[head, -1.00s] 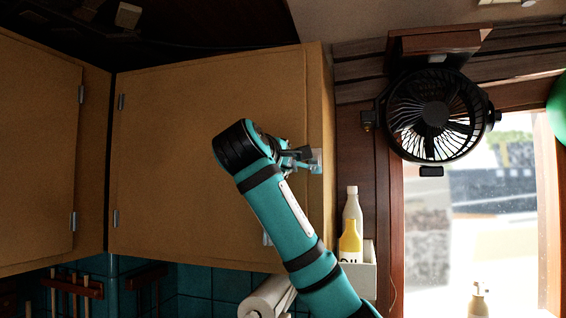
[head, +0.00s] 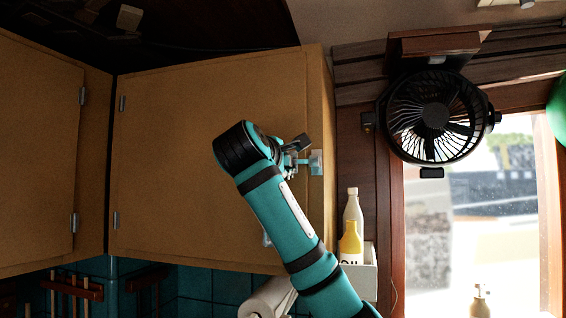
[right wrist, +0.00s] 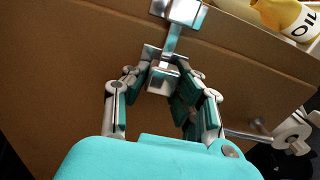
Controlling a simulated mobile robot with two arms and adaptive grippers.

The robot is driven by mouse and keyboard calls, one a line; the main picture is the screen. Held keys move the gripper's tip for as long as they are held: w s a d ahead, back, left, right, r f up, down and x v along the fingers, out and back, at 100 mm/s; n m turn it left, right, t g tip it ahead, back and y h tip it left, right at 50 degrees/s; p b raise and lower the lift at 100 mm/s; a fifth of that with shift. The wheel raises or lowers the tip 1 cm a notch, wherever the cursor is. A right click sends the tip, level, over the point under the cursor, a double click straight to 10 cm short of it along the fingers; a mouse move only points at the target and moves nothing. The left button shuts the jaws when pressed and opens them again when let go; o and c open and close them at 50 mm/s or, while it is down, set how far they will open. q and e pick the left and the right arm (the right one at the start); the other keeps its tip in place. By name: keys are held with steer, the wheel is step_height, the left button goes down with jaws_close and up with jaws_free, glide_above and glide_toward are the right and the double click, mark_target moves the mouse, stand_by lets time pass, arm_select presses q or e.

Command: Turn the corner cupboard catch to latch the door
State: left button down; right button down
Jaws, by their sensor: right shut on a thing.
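The corner cupboard door (head: 200,170) is a tan panel that looks closed in the head view. The metal catch (head: 316,163) sits at its right edge. In the right wrist view, the catch (right wrist: 172,42) has a square plate, a bar reaching across the door edge, and a small block between my fingers. My right gripper (head: 294,154) is at the catch, and in the right wrist view (right wrist: 163,80) its fingers are shut on the catch block from both sides. The fingers partly hide the catch. My left gripper is out of view.
A shelf box (head: 366,275) holds a white bottle and a yellow oil bottle (head: 350,243). A black fan (head: 433,117) hangs right of the cupboard. A paper roll (head: 266,297) is below.

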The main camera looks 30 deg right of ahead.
steer(key=c, duration=1)
jaws_free()
steer(key=shift+c, duration=0.2)
steer(key=v, duration=1.2)
